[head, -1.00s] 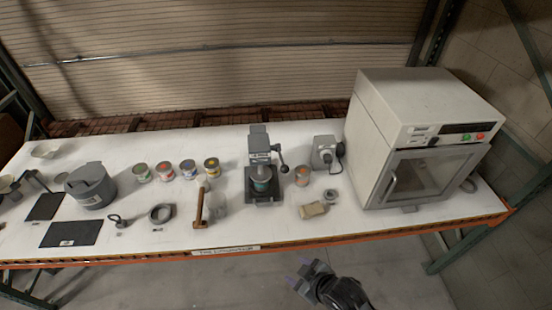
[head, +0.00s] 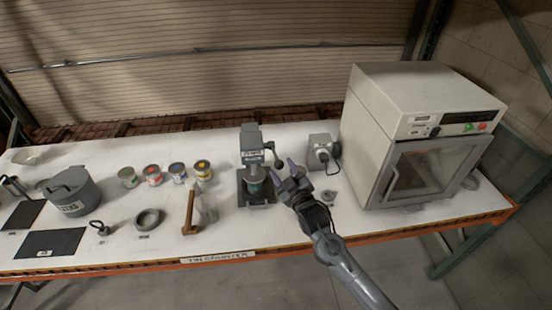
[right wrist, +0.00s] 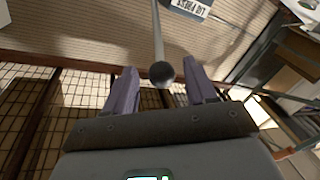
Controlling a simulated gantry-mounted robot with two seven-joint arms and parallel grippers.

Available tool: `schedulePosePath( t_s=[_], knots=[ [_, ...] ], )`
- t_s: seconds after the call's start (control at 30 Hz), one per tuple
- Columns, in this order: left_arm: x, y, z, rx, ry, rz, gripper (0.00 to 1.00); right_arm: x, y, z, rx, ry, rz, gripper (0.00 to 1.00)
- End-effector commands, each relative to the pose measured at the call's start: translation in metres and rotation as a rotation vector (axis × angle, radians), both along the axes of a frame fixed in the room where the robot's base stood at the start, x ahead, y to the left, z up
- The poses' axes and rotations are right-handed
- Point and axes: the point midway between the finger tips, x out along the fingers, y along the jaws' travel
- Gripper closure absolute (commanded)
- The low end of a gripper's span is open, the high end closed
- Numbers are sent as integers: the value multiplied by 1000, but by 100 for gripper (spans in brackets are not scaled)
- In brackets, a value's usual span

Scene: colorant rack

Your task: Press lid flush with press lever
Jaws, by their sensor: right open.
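The lid press (head: 251,138) stands mid-table, with a greenish tin (head: 254,187) under its head. The lid on the tin cannot be made out. The press lever (head: 271,149) slants down from the right side of the press. In the right wrist view, its dark ball knob (right wrist: 163,73) appears between my finger tips, with the rod running up from it. My right gripper (head: 285,166) is open, its purple fingers on either side of the knob in the wrist view (right wrist: 161,78). I cannot tell whether they touch it. My left gripper is out of view.
A grey motor-like device (head: 320,150) stands just right of my gripper, with a large white oven (head: 415,125) beyond. Several paint tins (head: 152,174) and a wooden-handled tool (head: 189,212) are left of the press. The table's front edge (head: 225,258) lies below.

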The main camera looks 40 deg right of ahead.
Motion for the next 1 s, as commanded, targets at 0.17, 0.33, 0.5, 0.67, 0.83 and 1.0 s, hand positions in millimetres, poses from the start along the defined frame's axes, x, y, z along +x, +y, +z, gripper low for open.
schedulePosePath(
  t_s=[0.17,0.33,0.5,0.67,0.83,1.0],
  knots=[
    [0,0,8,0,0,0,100,29,-8,2,-1,0,0,44],
    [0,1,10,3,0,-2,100,48,-13,1,-1,0,0,44],
    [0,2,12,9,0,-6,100,57,-16,0,-1,1,1,44],
    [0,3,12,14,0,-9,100,60,-16,0,0,1,2,44],
    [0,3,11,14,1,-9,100,60,-16,0,0,0,1,44],
    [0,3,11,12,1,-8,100,60,-16,0,0,0,1,67]
  ],
)
